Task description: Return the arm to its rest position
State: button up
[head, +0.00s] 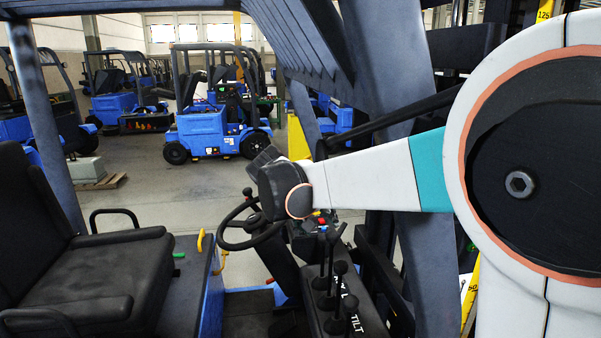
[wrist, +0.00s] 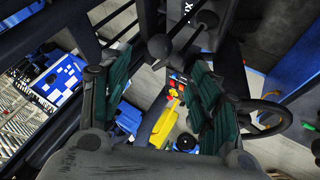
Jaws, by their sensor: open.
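My arm (head: 375,178) reaches in from the right in the head view, its dark wrist end (head: 280,185) close to the steering wheel and above the lever console. The fingers are not clearly made out there. In the wrist view my gripper (wrist: 158,65) is open, its two green-padded fingers spread wide with nothing held between them. Black lever knobs (wrist: 160,47) show near and beyond the fingertips; I cannot tell the exact gap. The levers (head: 329,280) stand upright beside a "TILT" label in the head view.
A steering wheel (head: 250,226) and a black seat (head: 85,260) are left of the console. Dark cab posts (head: 395,80) and an overhead guard (head: 300,35) stand close around my arm. A panel with red buttons (wrist: 176,80) lies below the fingers. Blue forklifts (head: 205,130) are parked beyond.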

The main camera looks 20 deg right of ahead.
jog(key=s+a+f+n+t+y, duration=0.2)
jog(key=s+a+y, duration=0.25)
jog(key=s, duration=0.95)
jog(key=s+a+f+n+t+y, duration=0.1)
jog(key=s+a+f+n+y, duration=0.15)
jog(key=s+a, duration=0.7)
jog(key=s+d+f+b, duration=0.1)
jog(key=d+f+b, duration=0.1)
jog(key=f+b, duration=1.3)
jog(key=s+d+f+b, duration=0.1)
jog(key=s+f+b, duration=0.1)
jog(key=f+b, duration=1.3)
jog(key=shift+s+d+f+m+b, duration=0.25)
jog(key=shift+d+f+m+b, duration=0.1)
jog(key=shift+d, duration=0.05)
